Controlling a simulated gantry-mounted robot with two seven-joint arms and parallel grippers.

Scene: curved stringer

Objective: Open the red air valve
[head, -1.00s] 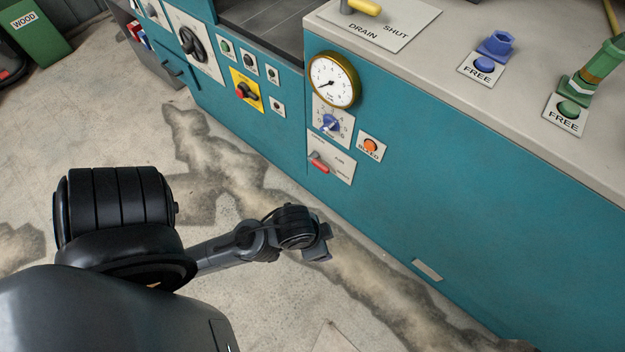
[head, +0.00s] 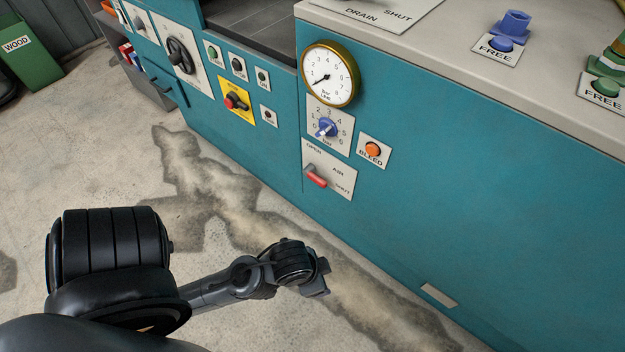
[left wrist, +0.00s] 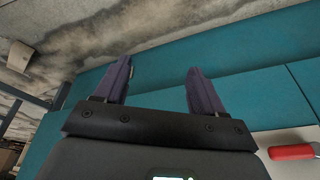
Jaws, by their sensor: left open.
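The red air valve handle (head: 316,178) sits on a pale plate (head: 343,186) marked OPEN, AIR and SHUT, on the front of the teal cabinet. The handle slants down to the right, its red end on the SHUT side. The red handle also shows in the left wrist view (left wrist: 292,152) at the lower right, outside the fingers. My left gripper (head: 318,284) is below the valve in the head view, apart from it. In the left wrist view its two fingers (left wrist: 160,85) are spread with nothing between them. My right gripper is not in view.
Above the valve are a blue regulator knob (head: 326,128) and a brass-rimmed gauge (head: 329,75). An orange BLEED button (head: 372,149) is to its right. A yellow plate with a red and black switch (head: 236,102) is to its left. The concrete floor (head: 110,150) is clear.

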